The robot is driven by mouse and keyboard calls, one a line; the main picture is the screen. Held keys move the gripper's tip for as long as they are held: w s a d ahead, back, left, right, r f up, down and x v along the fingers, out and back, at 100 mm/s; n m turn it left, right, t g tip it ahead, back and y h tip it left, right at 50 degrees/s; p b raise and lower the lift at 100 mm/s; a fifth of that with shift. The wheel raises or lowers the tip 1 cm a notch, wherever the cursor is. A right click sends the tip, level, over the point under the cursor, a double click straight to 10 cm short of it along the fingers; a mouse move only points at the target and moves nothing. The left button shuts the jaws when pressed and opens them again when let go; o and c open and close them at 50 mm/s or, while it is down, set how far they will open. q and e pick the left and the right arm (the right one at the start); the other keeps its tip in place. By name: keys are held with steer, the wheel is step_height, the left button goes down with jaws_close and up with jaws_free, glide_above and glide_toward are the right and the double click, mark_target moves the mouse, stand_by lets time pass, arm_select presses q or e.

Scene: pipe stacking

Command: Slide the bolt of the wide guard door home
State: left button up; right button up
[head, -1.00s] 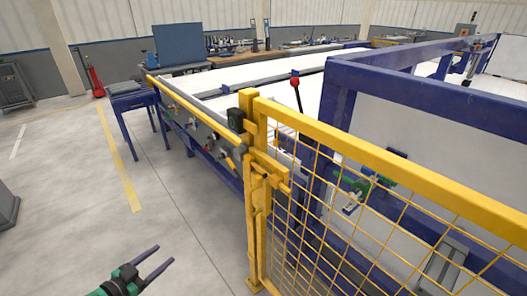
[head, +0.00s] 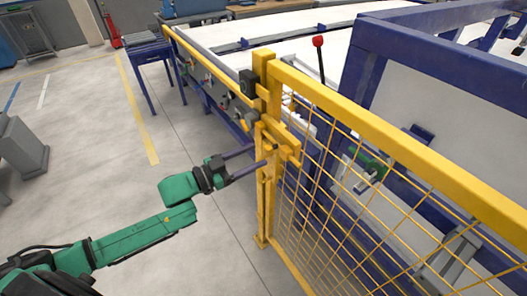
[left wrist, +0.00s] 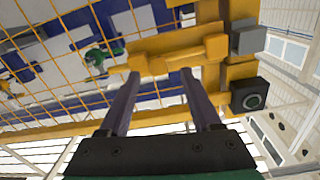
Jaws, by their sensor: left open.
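The wide guard door (head: 395,150) is a yellow frame with yellow wire mesh, standing beside a yellow post (head: 263,70). Its yellow bolt (head: 286,147) lies across the door's edge at the post; it also shows in the left wrist view (left wrist: 175,42). My left gripper (head: 258,156) is open, with its two dark fingers pointing at the bolt area. In the left wrist view the gripper (left wrist: 160,73) has yellow bolt parts just beyond and between its fingertips. I cannot tell whether they touch. My right gripper is out of view.
A black box (head: 248,83) sits on the post above the bolt; its round face shows in the left wrist view (left wrist: 250,96). A blue-framed machine (head: 365,75) stands behind the mesh. A conveyor (head: 220,110) runs behind the post.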

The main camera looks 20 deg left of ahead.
mark_target(265, 151)
arm_select(q)
steer(key=x, duration=0.3)
steer(key=shift+w+d+r, duration=0.1)
steer(key=shift+d+r, duration=0.05)
steer(key=shift+d, duration=0.05)
steer(key=shift+w+d, duration=0.15)
steer(key=shift+w, duration=0.05)
steer(key=shift+s, duration=0.1)
jaws_close()
stand_by(1.0)
